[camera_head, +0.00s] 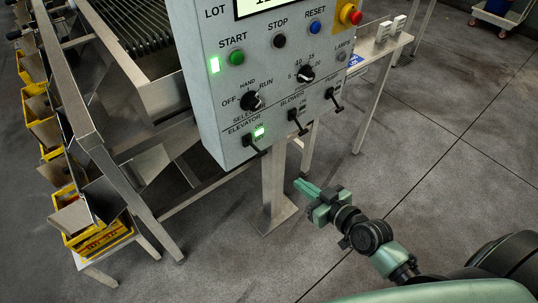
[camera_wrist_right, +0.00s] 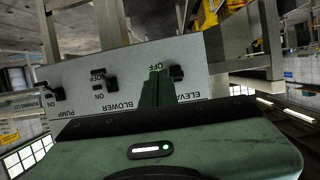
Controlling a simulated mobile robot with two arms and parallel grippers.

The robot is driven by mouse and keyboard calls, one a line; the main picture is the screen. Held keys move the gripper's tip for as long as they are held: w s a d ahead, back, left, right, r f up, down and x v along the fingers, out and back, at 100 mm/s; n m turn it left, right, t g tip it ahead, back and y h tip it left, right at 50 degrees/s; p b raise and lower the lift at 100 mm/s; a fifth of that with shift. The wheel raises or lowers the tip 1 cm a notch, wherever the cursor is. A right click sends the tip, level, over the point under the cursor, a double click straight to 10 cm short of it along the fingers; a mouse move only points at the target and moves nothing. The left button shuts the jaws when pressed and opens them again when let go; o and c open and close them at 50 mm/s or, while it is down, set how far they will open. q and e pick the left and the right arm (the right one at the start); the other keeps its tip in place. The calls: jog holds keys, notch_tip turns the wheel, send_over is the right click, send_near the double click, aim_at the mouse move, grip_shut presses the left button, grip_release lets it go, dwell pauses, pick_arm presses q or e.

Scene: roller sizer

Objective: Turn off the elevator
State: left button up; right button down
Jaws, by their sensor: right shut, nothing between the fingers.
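The elevator switch (camera_head: 255,147) is a black lever at the lower left of the grey control panel (camera_head: 215,119). In the right wrist view the panel appears upside down. The shut fingers (camera_wrist_right: 157,84) overlap the panel beside the elevator switch (camera_wrist_right: 177,73), near the printed OFF; contact cannot be made out. My left gripper is not in view.
The blower switch (camera_head: 294,117) and the pump switch (camera_head: 332,97) sit to the right along the same row. A selector knob (camera_head: 253,101) is just above. The panel's metal post (camera_head: 273,185) stands below. Open floor lies to the right.

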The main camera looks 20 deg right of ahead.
notch_tip(320, 180, up, 7)
jog(key=a+t+y, duration=0.1)
jog(key=a, duration=0.1)
jog(key=shift+r+n, duration=0.15)
jog(key=shift+n, duration=0.25)
jog(key=shift+w, duration=0.1)
jog(key=p, duration=0.2)
send_near(255, 148)
notch_tip(255, 148, up, 3)
jog(key=w, duration=0.1)
jog(key=shift+w+a+f, duration=0.15)
jog(key=shift+w+f, duration=0.45)
jog(key=shift+f, duration=0.25)
jog(key=shift+w+a+f, duration=0.2)
jog(key=shift+w+f, duration=0.45)
jog(key=shift+f, duration=0.25)
